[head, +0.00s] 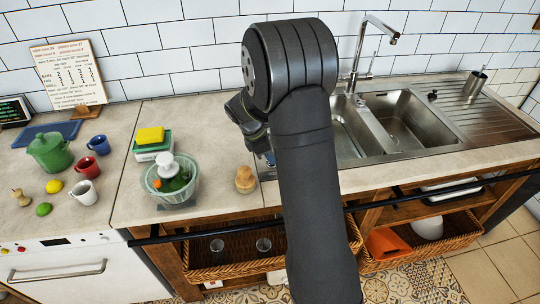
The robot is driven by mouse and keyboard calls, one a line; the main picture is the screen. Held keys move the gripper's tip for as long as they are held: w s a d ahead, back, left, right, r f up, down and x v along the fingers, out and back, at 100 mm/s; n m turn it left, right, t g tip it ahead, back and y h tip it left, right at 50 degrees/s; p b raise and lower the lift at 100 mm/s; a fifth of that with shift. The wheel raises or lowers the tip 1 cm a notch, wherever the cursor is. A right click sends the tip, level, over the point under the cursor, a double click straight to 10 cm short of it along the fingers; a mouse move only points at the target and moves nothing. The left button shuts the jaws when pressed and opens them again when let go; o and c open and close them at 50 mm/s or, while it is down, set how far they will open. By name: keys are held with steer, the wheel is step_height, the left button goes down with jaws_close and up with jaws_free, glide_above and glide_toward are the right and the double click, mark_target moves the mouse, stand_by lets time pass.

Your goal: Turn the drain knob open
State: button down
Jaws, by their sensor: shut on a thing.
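My gripper (267,157) shows only in part, low at the left of my dark arm, near the front left corner of the sink. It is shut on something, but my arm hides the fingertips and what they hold. A small black knob (432,95) stands on the steel rim of the sink (402,118), behind the right basin and well apart from my gripper. It may be the drain knob; I cannot make out its setting.
The faucet (373,48) rises behind the basins. A steel cup (474,85) stands on the drainboard. A green pot (50,152) and mugs are further left.

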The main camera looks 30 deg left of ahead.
steer(key=shift+m, duration=0.3)
steer(key=m+g+h, duration=0.1)
steer(key=m, duration=0.2)
steer(key=shift+w+a+m, duration=0.1)
steer(key=shift+w+m, duration=0.05)
steer(key=shift+m, duration=0.25)
steer(key=m+g, duration=0.2)
steer(key=m, duration=0.2)
steer(key=shift+w+m, duration=0.1)
steer(key=shift+m, duration=0.2)
steer(key=m+g, duration=0.2)
steer(key=m, duration=0.2)
steer(key=shift+w, duration=0.1)
steer(key=shift+w+m+g+y, duration=0.1)
steer(key=shift+m+g+y, duration=0.2)
steer(key=shift+m, duration=0.95)
steer(key=shift+m+g+y, duration=0.2)
steer(key=shift+m+g, duration=0.2)
steer(key=shift+m, duration=0.85)
steer(key=c, duration=1.5)
jaws_free()
steer(key=shift+r, duration=0.1)
